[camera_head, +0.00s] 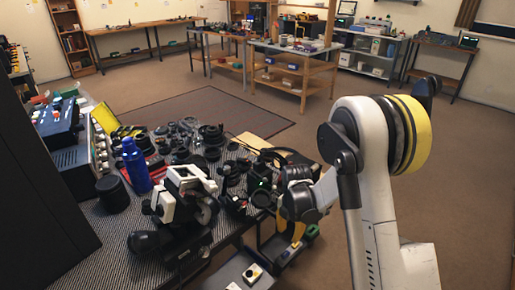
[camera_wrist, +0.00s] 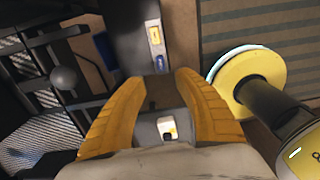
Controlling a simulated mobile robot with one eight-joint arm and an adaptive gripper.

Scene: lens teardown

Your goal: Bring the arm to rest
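My arm (camera_head: 372,180) is white with a black and yellow joint, and stands on the right of the head view. It is bent, with its wrist hanging beside the front edge of the workbench. My gripper (camera_wrist: 155,82) has two yellow fingers, spread apart with nothing held between them. In the head view the gripper (camera_head: 285,248) points downward, its fingertips partly hard to make out. A small white box with a dark button (camera_wrist: 168,128) shows through the gap between the fingers, below them and apart from them.
The workbench (camera_head: 120,222) at left is crowded with lens parts, a blue bottle (camera_head: 136,165), a black-and-white instrument (camera_head: 184,200) and a dark cylinder (camera_head: 113,193). A wooden table (camera_head: 297,72) stands farther back. Carpeted floor right of my arm is clear.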

